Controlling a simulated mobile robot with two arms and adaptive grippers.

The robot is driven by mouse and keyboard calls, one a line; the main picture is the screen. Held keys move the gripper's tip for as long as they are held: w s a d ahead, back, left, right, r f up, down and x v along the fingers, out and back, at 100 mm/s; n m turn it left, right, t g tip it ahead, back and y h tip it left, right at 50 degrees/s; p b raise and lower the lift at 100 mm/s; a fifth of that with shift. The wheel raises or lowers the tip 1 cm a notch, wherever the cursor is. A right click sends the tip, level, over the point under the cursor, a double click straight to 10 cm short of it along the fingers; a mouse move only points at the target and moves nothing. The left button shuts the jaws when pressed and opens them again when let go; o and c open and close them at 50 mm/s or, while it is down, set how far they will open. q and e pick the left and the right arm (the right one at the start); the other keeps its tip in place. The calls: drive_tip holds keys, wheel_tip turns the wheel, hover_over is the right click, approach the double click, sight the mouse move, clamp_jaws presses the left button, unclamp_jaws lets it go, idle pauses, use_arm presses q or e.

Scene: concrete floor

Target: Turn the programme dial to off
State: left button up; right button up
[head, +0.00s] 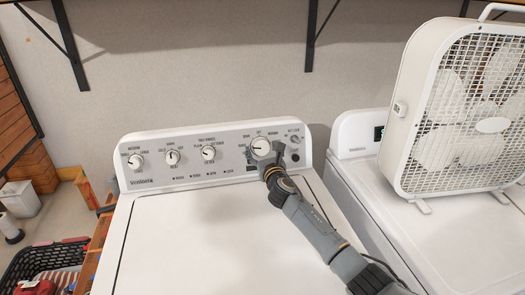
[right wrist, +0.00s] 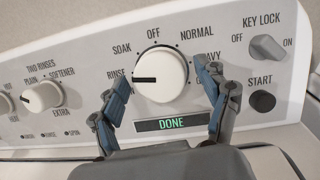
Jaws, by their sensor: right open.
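The programme dial (right wrist: 163,70) is a large white knob on the washer's grey panel. Its black pointer line points left, toward RINSE; OFF is printed above the dial. It also shows in the head view (head: 261,146), partly behind my gripper. My right gripper (right wrist: 161,76) is open, with one finger to the left of the dial and one to the right. A gap shows on each side in the right wrist view. In the head view my right gripper (head: 271,166) is at the dial's lower edge. My left gripper is not in view.
A display (right wrist: 173,124) below the dial reads DONE. The key lock switch (right wrist: 267,47) and START button (right wrist: 262,101) are right of the dial. Smaller knobs, one (right wrist: 43,96) marked for rinses, are left. A box fan (head: 465,110) stands on the neighbouring machine (head: 355,150).

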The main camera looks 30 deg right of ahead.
drive_tip(key=shift+c, duration=0.3)
drive_tip(key=c, duration=1.1)
drive_tip(key=m, duration=0.2)
drive_tip(key=m+h+b, duration=0.1)
drive_tip(key=m, duration=0.1)
drive_tip(key=shift+a+m+h, duration=0.15)
drive_tip(key=shift+m+h, duration=0.15)
drive_tip(key=m, duration=0.2)
drive_tip(key=m+g+h, duration=0.1)
drive_tip(key=m, duration=0.1)
drive_tip(key=shift+g+h+b, duration=0.3)
drive_tip(key=m+g, duration=0.1)
drive_tip(key=m, duration=0.3)
drive_tip(key=shift+a+r+m+h, duration=0.1)
drive_tip(key=shift+m+h, duration=0.2)
drive_tip(key=shift+m, duration=0.1)
drive_tip(key=m+g, duration=0.1)
drive_tip(key=m, duration=0.1)
drive_tip(key=m+p, duration=0.1)
drive_tip(key=m, duration=0.2)
drive_tip(key=shift+g, duration=0.4)
drive_tip(key=shift+m, duration=0.3)
